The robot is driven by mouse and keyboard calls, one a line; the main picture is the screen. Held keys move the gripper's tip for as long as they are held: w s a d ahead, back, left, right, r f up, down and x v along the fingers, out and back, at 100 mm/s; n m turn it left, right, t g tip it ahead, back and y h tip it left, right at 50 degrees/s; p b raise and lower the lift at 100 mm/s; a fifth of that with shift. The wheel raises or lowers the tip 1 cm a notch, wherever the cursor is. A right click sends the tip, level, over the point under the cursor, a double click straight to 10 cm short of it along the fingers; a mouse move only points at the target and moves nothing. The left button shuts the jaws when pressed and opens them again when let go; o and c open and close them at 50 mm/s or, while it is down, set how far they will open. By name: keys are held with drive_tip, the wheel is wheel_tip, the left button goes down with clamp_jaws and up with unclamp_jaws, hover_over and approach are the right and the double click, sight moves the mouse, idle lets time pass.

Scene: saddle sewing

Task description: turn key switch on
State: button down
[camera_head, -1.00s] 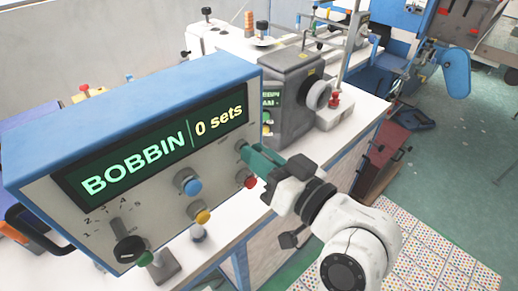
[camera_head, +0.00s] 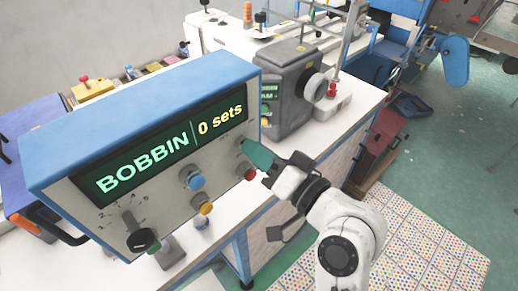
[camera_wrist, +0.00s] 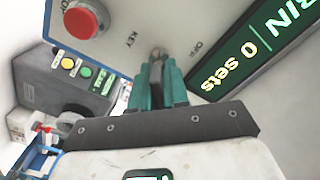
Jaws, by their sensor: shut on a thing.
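The key switch (camera_wrist: 158,52) is on the front of the blue and white control box (camera_head: 140,110), right of its "BOBBIN | 0 sets" display. "KEY" and "OFF" labels show around it in the wrist view. My gripper (camera_wrist: 159,82) has teal fingers pointed at the panel. They are shut on the grey key (camera_wrist: 156,72), which shows between them in the wrist view. In the head view my gripper (camera_head: 250,150) reaches the panel from the right, and its fingertips hide most of the key. I cannot clearly tell the key's turned angle.
A red button (camera_wrist: 86,18) is close to the key. Blue (camera_head: 194,181) and yellow (camera_head: 205,208) buttons and a black selector knob (camera_head: 140,238) are further left. Open floor lies to the right.

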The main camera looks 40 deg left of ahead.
drive_tip(key=shift+w+r, duration=0.2)
drive_tip(key=shift+r, duration=0.2)
drive_tip(key=c, duration=1.4)
unclamp_jaws()
drive_tip(key=shift+o, duration=0.8)
drive_tip(key=shift+s+f, duration=0.1)
drive_tip(key=shift+f, duration=0.15)
drive_tip(key=d+b, duration=0.3)
drive_tip(key=d, duration=0.7)
drive_tip(key=shift+s+d, duration=0.4)
